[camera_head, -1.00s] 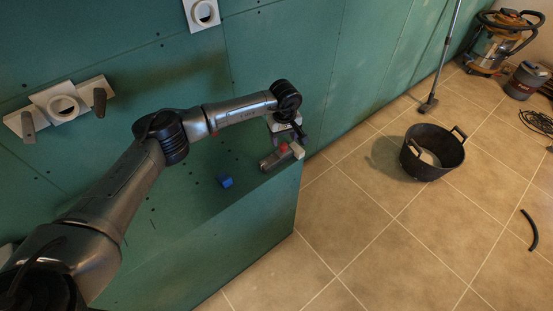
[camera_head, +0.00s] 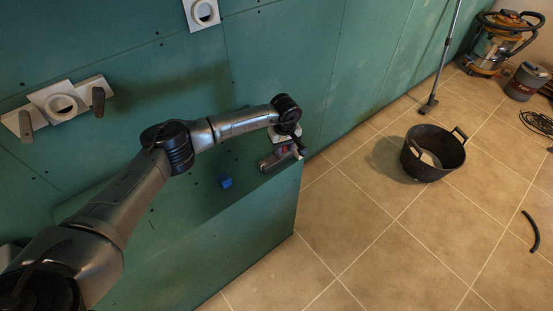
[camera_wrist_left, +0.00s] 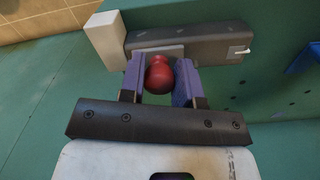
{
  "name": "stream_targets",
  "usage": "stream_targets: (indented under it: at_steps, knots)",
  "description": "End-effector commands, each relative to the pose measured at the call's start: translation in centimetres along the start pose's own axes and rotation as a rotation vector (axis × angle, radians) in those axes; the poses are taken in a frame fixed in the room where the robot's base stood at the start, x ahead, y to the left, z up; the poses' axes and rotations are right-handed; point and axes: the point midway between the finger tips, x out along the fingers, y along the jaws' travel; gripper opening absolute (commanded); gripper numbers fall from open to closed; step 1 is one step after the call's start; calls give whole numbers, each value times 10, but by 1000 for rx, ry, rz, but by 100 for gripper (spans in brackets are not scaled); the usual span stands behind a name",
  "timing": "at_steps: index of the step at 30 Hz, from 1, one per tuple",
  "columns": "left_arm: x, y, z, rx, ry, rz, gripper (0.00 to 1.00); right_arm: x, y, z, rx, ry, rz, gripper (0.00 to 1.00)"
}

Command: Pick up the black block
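The dark grey, near-black block (camera_head: 271,164) lies near the right end of the green ledge. In the left wrist view the block (camera_wrist_left: 205,49) is long, with a red ball-shaped knob (camera_wrist_left: 159,76) on its side facing me and a white block (camera_wrist_left: 106,38) at its left end. My left gripper (camera_wrist_left: 160,72) has its two purple fingers on either side of the red knob. In the head view my left gripper (camera_head: 290,143) covers the knob. My right gripper is not in view.
A blue block (camera_head: 226,183) lies on the green ledge (camera_head: 190,215), left of the dark block. The ledge ends just right of the dark block, above a tiled floor. A black bucket (camera_head: 411,158) stands on the floor. White wall fittings (camera_head: 60,101) are at the left.

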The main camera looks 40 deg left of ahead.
Motion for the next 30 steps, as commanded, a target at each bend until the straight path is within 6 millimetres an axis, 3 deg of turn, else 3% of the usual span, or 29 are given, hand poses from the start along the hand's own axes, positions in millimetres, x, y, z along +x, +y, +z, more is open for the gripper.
stream_targets:
  at_steps: [9,22,30]
  knots:
    - [0,0,0,0,0,0,0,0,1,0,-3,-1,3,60]
    - [-5,0,0,0,1,1,0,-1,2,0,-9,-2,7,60]
    - [-48,3,4,4,1,3,0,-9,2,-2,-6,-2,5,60]
